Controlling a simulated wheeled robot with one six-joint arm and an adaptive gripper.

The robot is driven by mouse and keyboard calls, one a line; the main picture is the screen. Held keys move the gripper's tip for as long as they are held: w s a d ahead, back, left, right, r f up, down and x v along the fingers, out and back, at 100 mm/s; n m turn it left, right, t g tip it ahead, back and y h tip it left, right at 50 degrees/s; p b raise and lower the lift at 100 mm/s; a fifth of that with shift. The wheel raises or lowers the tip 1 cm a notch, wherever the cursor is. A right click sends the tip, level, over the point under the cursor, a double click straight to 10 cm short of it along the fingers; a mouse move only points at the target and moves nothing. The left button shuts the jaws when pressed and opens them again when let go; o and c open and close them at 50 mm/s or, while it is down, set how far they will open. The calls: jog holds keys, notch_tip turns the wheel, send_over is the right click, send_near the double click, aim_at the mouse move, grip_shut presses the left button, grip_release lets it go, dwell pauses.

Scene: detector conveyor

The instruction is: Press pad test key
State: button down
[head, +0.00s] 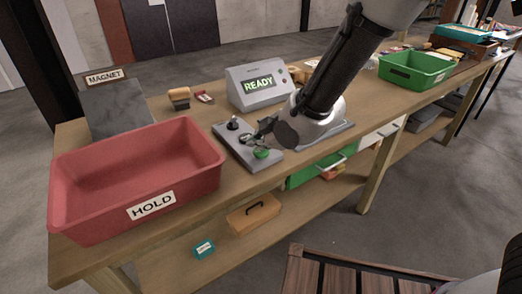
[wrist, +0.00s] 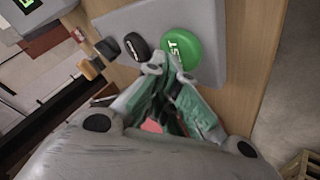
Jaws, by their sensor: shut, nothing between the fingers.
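A grey control pad (head: 232,138) lies on the bench. It carries a round green key (head: 262,154) near its front end. In the wrist view the green key (wrist: 183,48) shows white letters, partly covered, ending in "ST". A black key (wrist: 136,46) sits beside it, with another dark knob farther left. My gripper (head: 261,138) is shut and empty, pointing down over the pad. In the wrist view its fingertips (wrist: 163,62) overlap the near edge of the green key. I cannot tell whether they touch it.
A grey display box (head: 258,88) reading "READY" stands behind the pad. A red bin (head: 136,177) marked "HOLD" stands close on the left, with a "MAGNET" sign (head: 105,77) behind it. A green bin (head: 414,71) is farther right. Small items lie near the bench's back edge.

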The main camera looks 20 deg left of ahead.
aim_at(258, 152)
jog(key=shift+f, duration=0.2)
dwell(0.5)
jog(key=shift+r, duration=0.85)
jog(key=shift+r, duration=2.5)
